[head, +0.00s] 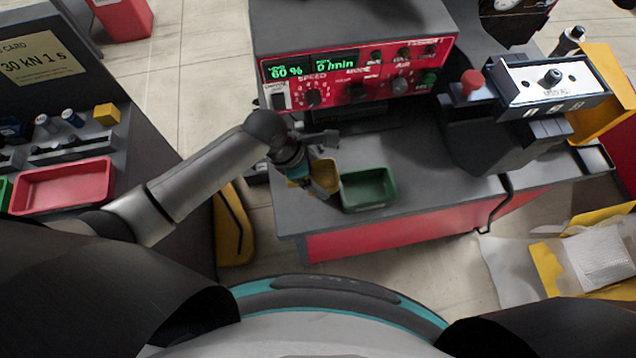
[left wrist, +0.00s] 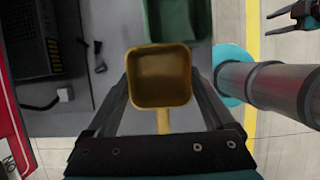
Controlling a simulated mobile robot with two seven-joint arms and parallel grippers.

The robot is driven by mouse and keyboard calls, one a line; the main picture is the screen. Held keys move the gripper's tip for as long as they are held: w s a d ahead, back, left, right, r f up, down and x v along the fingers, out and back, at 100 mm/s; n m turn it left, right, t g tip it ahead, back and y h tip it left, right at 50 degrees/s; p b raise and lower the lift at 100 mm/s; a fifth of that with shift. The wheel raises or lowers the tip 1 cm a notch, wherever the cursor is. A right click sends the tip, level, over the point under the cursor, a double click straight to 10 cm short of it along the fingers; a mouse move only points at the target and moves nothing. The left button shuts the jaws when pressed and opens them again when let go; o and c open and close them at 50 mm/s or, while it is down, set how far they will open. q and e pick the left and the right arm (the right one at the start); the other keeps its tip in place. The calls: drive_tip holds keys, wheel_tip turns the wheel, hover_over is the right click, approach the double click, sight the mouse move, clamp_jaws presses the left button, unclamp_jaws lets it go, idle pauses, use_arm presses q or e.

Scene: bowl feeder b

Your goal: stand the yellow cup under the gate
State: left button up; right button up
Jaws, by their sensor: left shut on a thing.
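The yellow cup (head: 324,176) is a small square-mouthed cup at the left end of the grey bench, left of the green tray (head: 368,189). My left gripper (head: 305,172) is shut on it. In the left wrist view the cup (left wrist: 160,78) has its open mouth toward the camera and looks empty; a yellow stem runs down between the fingers. Whether its base touches the bench is unclear. I cannot make out the gate with certainty; a dark recess (head: 365,118) shows under the red control panel. A dark claw-like shape in the left wrist view may be my right gripper (left wrist: 280,14).
The red control panel (head: 350,80) with green digits stands behind the cup. A black machine (head: 480,135) with a white-topped box is on the right. A red tray (head: 62,187) lies on the left bench. Bare bench top lies behind the green tray.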

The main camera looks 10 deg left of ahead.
sight(318, 182)
use_arm(q)
drive_tip(key=shift+f+b, duration=0.7)
drive_tip(key=shift+f, duration=1.7)
drive_tip(key=o, duration=1.3)
drive_tip(key=shift+f, duration=0.15)
